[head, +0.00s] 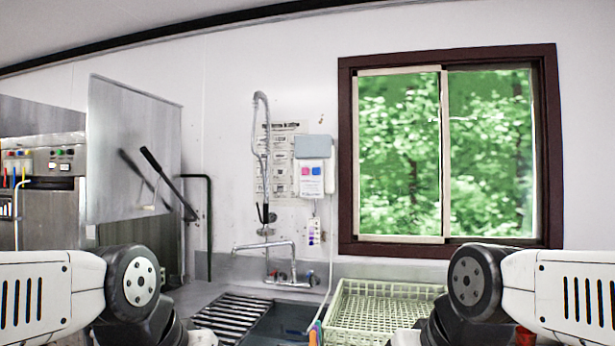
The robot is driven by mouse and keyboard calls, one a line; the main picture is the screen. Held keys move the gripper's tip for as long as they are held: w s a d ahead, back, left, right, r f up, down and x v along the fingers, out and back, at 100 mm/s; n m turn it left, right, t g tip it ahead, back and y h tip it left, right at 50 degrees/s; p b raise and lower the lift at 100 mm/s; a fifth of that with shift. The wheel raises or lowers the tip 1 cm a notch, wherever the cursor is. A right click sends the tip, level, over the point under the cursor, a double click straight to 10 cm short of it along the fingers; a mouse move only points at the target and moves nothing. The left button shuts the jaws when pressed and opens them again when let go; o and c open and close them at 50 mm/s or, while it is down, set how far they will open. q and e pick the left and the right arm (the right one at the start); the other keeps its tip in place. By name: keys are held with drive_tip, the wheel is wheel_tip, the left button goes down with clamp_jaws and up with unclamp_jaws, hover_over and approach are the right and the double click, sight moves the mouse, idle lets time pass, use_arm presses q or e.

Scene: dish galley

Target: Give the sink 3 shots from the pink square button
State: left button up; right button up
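A white dispenser box (312,178) with a grey top hangs on the wall left of the window. Its front carries a small pink patch (305,171) on the left and a blue patch (316,171) on the right. They are too small to tell button from printed label. A thin pale tube (331,262) runs from the dispenser down toward the sink (284,322), whose dark basin lies at the bottom centre. My arms enter at the lower left and lower right, well below the dispenser. Both grippers are out of view.
A tall spray tap (262,130) and lower faucet (265,246) stand left of the dispenser. A slatted rack (240,314) lies left of the basin. A pale green dish crate (385,290) sits right. A steel machine with a lever (165,180) stands left.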

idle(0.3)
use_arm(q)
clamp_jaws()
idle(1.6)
